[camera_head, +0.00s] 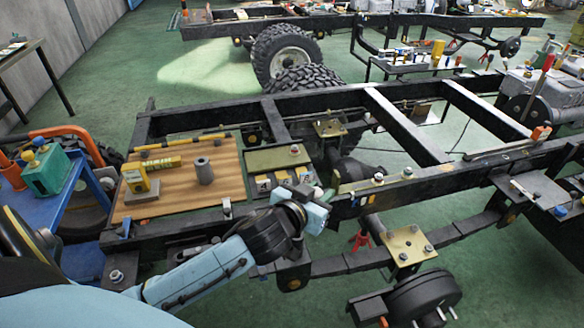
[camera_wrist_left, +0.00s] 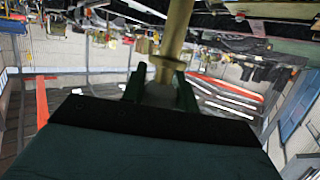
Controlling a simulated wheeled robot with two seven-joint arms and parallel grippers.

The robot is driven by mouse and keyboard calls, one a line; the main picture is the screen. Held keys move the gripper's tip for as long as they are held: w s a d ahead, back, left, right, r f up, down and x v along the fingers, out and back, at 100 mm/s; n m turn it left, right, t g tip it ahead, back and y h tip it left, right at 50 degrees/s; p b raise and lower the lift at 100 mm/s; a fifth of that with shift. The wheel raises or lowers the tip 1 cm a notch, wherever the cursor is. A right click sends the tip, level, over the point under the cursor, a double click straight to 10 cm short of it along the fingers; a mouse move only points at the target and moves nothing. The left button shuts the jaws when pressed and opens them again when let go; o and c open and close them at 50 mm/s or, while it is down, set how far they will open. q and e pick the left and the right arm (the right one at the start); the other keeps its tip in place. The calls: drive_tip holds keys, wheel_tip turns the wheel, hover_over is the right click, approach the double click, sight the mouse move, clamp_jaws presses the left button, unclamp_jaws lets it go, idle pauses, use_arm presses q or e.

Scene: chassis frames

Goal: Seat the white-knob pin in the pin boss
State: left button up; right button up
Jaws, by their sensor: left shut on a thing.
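My left gripper (camera_head: 326,194) is beside the near chassis rail, right of the wooden board. In the left wrist view, its dark green fingers (camera_wrist_left: 160,92) are shut on a pale knob. A brass-coloured shank with a collar, part of the white-knob pin (camera_wrist_left: 173,45), extends from the knob toward the top of the picture. In the head view the pin is too small and covered to make out clearly. I cannot tell which fitting is the pin boss. My right gripper is not in view.
Small fittings (camera_head: 378,178) stand on the near rail (camera_head: 440,172). A brass plate (camera_head: 406,240) sits below it. A blue cart (camera_head: 65,200) is at the left.

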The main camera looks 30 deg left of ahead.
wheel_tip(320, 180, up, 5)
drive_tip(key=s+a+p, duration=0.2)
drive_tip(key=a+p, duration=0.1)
drive_tip(key=p, duration=0.1)
use_arm(q)
drive_tip(key=w+a+f+b, duration=0.2)
drive_tip(key=a+f+b, duration=0.4)
drive_tip(key=f, duration=0.2)
drive_tip(key=shift+w+f, duration=0.2)
drive_tip(key=shift+w, duration=0.2)
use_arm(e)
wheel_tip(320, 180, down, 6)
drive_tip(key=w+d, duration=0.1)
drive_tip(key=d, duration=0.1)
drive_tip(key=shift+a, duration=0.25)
use_arm(q)
drive_tip(key=shift+s, duration=0.1)
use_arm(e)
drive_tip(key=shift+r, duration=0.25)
use_arm(q)
drive_tip(key=shift+f+y, duration=0.15)
drive_tip(key=shift+y, duration=0.15)
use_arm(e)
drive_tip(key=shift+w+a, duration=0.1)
use_arm(q)
drive_tip(key=shift+f+b, duration=2)
drive_tip(key=shift+f, duration=1.5)
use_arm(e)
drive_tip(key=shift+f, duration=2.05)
